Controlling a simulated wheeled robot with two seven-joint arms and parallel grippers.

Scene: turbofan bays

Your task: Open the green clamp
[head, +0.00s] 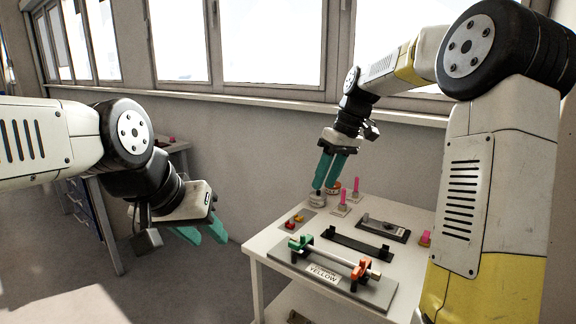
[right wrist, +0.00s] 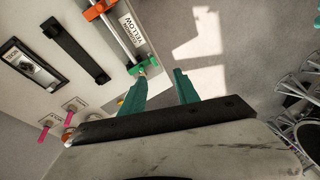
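The green clamp (head: 300,243) sits at the left end of a pale rod (head: 330,255) on a grey base plate on the table. An orange clamp (head: 361,269) is at the rod's other end. I cannot tell how far the green clamp is shut. My right gripper (head: 325,187) is open and empty, behind the green clamp in the head view. In the right wrist view the green clamp (right wrist: 143,66) shows just beyond the left fingertip, apart from the gripper (right wrist: 160,76). My left gripper (head: 212,241) is open and empty, left of the table.
A YELLOW label (head: 322,273) lies on the base plate. Behind are a black bracket (head: 357,243), a dark tray (head: 384,229), pink-handled pieces (head: 343,204) and a small grey jar (head: 317,200). Small red and yellow pieces (head: 291,224) lie near the table's left edge. The wall is behind.

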